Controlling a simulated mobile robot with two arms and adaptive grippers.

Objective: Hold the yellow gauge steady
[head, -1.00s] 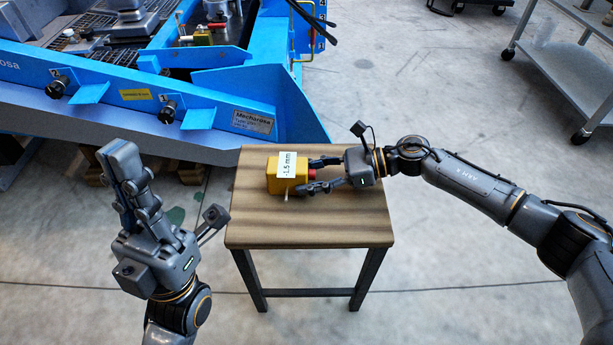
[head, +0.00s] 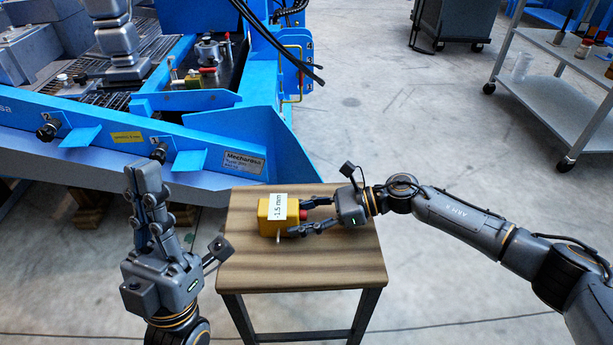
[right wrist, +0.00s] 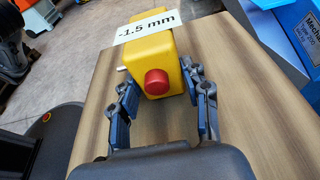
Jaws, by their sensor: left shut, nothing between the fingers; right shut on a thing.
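The yellow gauge (head: 266,219) is a small block with a white "-1.5 mm" label on top, a red button on the end facing my right gripper and a thin pale pin at its side. It stands on the wooden table (head: 320,275). My right gripper (head: 299,217) is shut on the gauge, one finger along each side; the right wrist view shows the gauge (right wrist: 150,52) between the fingers, with the red button (right wrist: 157,83) facing the palm. My left gripper (head: 148,170) is shut and empty, pointing up, left of the table.
A blue machine (head: 230,120) with a sloping frame stands behind the table. A grey cart (head: 560,95) with small items on it stands at the far right. The wooden tabletop is bare around the gauge, and the floor to the right is open.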

